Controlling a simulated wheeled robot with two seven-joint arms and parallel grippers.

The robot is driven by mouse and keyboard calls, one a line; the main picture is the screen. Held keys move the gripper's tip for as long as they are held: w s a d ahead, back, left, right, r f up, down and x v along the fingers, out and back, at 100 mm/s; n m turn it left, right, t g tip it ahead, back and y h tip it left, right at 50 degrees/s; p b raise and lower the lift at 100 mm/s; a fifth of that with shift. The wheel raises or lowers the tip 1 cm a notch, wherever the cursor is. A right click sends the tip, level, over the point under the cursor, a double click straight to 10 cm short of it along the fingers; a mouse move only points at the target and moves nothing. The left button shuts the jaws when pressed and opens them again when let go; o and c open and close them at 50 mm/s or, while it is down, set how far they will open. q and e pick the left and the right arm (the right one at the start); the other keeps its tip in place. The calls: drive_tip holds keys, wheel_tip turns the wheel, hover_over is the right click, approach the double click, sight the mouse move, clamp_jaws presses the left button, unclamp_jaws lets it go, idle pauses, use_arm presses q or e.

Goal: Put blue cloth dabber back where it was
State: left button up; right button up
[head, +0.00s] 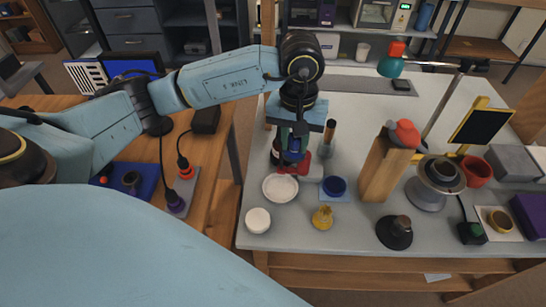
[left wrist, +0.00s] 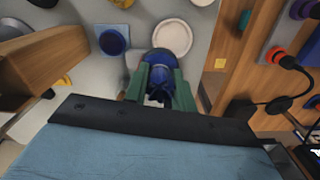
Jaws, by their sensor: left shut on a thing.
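My left gripper (head: 291,157) hangs over the grey bench, just behind the white round dish (head: 280,188). It is shut on the blue cloth dabber (left wrist: 164,58), which shows dark blue between the green fingers in the left wrist view. In the head view the dabber is mostly hidden by the gripper. In the left wrist view the white dish (left wrist: 172,37) lies just beyond the dabber; I cannot tell whether the dabber touches anything below. My right gripper is in neither view.
A blue round pot (head: 335,186) sits on a light blue square, right of the dish. A red base (head: 303,163) is close behind the gripper. A white jar (head: 257,220), a yellow piece (head: 322,217) and a tall wooden block (head: 383,170) stand nearby.

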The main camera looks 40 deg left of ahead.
use_arm(q)
drive_tip(key=a+f+n, duration=0.1)
drive_tip(key=f, duration=0.2)
drive_tip(key=f+n+b, duration=0.1)
drive_tip(key=f, duration=0.3)
drive_tip(key=s+a+f+n+b, duration=0.1)
drive_tip(key=f, duration=0.2)
drive_tip(key=shift+a+f, duration=0.3)
wheel_tip(320, 180, down, 4)
drive_tip(key=shift+f, duration=0.1)
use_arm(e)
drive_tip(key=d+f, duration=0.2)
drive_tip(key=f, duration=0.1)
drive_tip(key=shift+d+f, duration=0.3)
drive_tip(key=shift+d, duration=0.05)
use_arm(q)
drive_tip(key=shift+b, duration=0.3)
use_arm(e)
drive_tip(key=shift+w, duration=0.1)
use_arm(q)
drive_tip(key=shift+f, duration=0.1)
drive_tip(key=o, duration=1)
drive_tip(key=shift+o, duration=0.2)
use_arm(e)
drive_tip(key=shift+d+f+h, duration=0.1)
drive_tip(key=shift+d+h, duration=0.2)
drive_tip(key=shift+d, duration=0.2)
